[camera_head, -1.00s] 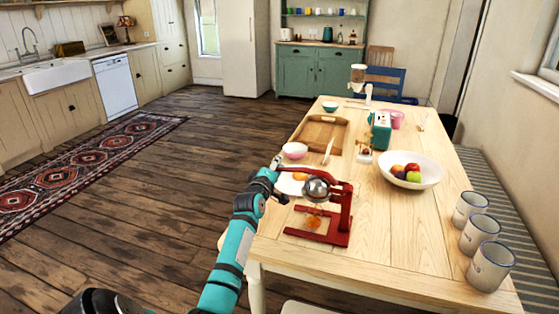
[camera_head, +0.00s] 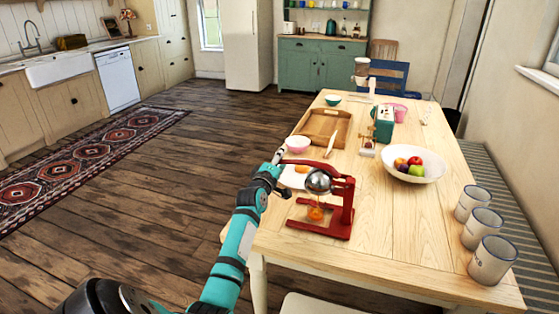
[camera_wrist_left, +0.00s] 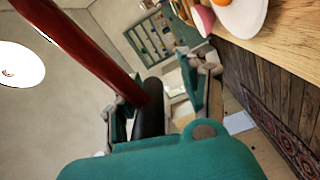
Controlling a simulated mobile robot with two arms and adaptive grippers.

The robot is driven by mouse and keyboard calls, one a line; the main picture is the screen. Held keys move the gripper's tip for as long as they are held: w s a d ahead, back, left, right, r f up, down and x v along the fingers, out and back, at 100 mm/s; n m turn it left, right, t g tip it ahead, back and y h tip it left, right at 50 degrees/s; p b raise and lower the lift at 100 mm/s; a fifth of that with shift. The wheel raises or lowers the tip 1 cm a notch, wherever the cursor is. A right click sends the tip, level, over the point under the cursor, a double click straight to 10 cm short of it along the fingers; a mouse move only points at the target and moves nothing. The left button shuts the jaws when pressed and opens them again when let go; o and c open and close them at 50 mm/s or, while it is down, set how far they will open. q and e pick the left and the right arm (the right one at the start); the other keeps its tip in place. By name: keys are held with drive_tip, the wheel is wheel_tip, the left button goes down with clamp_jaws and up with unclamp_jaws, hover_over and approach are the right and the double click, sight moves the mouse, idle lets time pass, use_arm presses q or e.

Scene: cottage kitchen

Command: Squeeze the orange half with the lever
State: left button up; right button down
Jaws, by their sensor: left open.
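The red juice press (camera_head: 346,208) stands near the table's left edge. Its red lever (camera_head: 330,175) reaches out to the left, with a silver dome (camera_head: 318,181) under it. Something orange (camera_head: 316,213) shows below the dome; I cannot tell whether it is the orange half or juice. My left gripper (camera_head: 275,168) is at the lever's outer end. In the left wrist view the lever's black grip (camera_wrist_left: 151,96) lies between the open fingers of the gripper (camera_wrist_left: 160,90), nearer the left one. My right gripper is out of view.
A white plate (camera_head: 288,181) with an orange piece (camera_head: 302,169) lies behind the press. A pink bowl (camera_head: 297,144), wooden tray (camera_head: 308,127), fruit bowl (camera_head: 430,171) and enamel mugs (camera_head: 492,262) are also on the table. The table's front middle is clear.

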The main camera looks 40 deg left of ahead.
use_arm(q)
wheel_tip(320, 180, up, 10)
drive_tip(key=shift+r, duration=0.1)
idle(0.4)
drive_tip(key=shift+p+v, duration=0.95)
drive_tip(key=shift+v, duration=0.45)
drive_tip(key=shift+p+v, duration=0.45)
drive_tip(key=shift+v, duration=0.35)
drive_tip(key=p+v, duration=0.5)
drive_tip(key=v, duration=1)
drive_tip(key=shift+s+f, duration=0.25)
